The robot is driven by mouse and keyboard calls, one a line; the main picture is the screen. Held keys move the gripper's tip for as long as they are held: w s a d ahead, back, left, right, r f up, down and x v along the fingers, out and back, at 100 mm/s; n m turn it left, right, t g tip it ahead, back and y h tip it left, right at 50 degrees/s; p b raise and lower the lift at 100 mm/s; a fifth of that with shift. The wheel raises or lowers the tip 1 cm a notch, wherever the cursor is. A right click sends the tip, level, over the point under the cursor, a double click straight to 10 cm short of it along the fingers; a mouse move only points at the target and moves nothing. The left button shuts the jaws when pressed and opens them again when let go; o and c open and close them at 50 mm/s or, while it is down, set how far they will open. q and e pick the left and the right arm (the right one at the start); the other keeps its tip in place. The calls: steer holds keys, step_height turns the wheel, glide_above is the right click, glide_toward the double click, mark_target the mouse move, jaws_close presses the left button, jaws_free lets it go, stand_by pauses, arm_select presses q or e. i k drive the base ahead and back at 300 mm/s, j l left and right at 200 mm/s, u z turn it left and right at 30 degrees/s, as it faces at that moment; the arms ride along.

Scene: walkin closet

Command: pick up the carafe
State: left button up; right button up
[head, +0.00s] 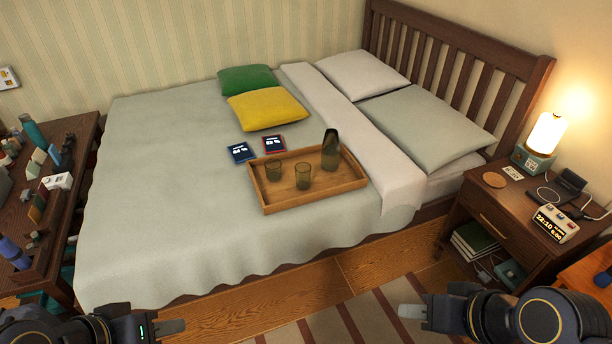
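The carafe (330,150) is dark, olive-tinted glass and stands upright at the right end of a wooden tray (318,195) on the bed. Two matching glasses, one (273,170) further left and one (303,176) nearer the carafe, stand on the same tray. My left gripper (172,327) is at the bottom left, and my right gripper (412,311) is at the bottom right. Both are in front of the bed, well apart from the carafe, with nothing seen in them. Their finger gaps are not clear.
Two small dark packs (242,152) lie behind the tray. Green (247,80) and yellow (267,108) cushions lie further back. A nightstand (500,215) with a lit lamp (546,134) and clock stands right. A cluttered table (75,190) stands left.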

mark_target(330, 149)
steer(key=i+l+u, duration=0.1)
steer(key=i+u, duration=0.15)
steer(key=i, duration=0.3)
steer(key=i+l+u, duration=0.25)
steer(key=i, duration=0.3)
steer(key=i+l+u, duration=0.3)
steer(key=i, duration=0.2)
